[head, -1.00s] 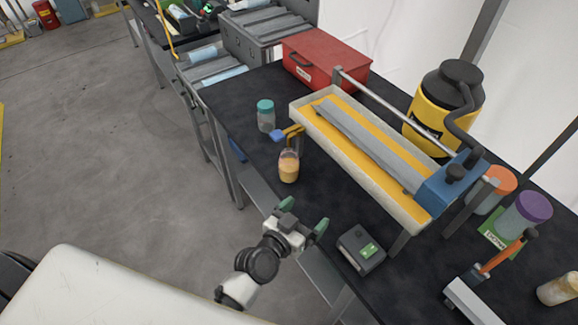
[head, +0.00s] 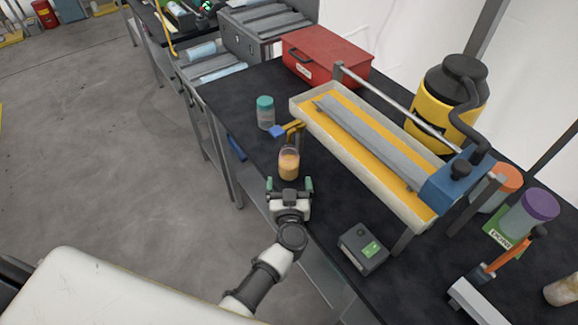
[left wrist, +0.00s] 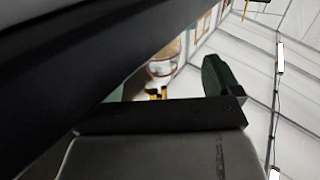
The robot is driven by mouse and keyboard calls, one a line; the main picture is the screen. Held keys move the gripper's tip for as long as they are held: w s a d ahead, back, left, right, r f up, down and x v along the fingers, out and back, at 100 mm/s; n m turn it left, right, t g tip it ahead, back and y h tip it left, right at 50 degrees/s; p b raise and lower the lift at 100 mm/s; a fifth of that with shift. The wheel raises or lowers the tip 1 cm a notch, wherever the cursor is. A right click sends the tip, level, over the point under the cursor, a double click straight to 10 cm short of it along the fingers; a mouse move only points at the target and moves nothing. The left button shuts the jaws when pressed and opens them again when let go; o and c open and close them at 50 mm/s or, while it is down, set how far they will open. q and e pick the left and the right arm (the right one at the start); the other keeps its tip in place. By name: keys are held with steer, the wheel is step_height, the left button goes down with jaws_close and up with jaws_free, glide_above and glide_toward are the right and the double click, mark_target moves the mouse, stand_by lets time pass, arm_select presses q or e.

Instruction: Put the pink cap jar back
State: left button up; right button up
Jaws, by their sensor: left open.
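No cap that is clearly pink shows. A small clear jar with orange contents (head: 289,164) stands upright on the black table beside the long trough; its cap colour is hard to tell. My left gripper (head: 289,184) is open and empty just in front of this jar, its green-tipped fingers apart and pointing toward it. In the left wrist view one green finger (left wrist: 214,76) shows, and most of the rest is blocked by a dark surface. My right gripper is not in view.
A teal-capped jar (head: 265,112) stands behind. The trough (head: 365,175) is on the right, with a blue-tipped yellow lever (head: 280,131) near the jar. Jars with orange (head: 507,178) and purple (head: 540,204) caps, another jar (head: 563,291) and a grey device (head: 362,248) stand farther right.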

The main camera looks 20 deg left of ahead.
mark_target(289, 174)
arm_select(q)
steer(key=shift+w+a+f, duration=0.1)
steer(key=shift+w, duration=0.25)
steer(key=b+x, duration=0.3)
steer(key=x, duration=0.1)
steer(key=shift+w+f+b, duration=0.2)
steer(key=shift+w+b, duration=0.15)
steer(key=shift+b, duration=0.05)
steer(key=shift+w+a, duration=0.15)
steer(key=shift+w, duration=0.05)
steer(key=shift+r, duration=0.15)
steer(key=shift+c, duration=0.3)
steer(key=c, duration=1.1)
steer(key=shift+r, duration=0.1)
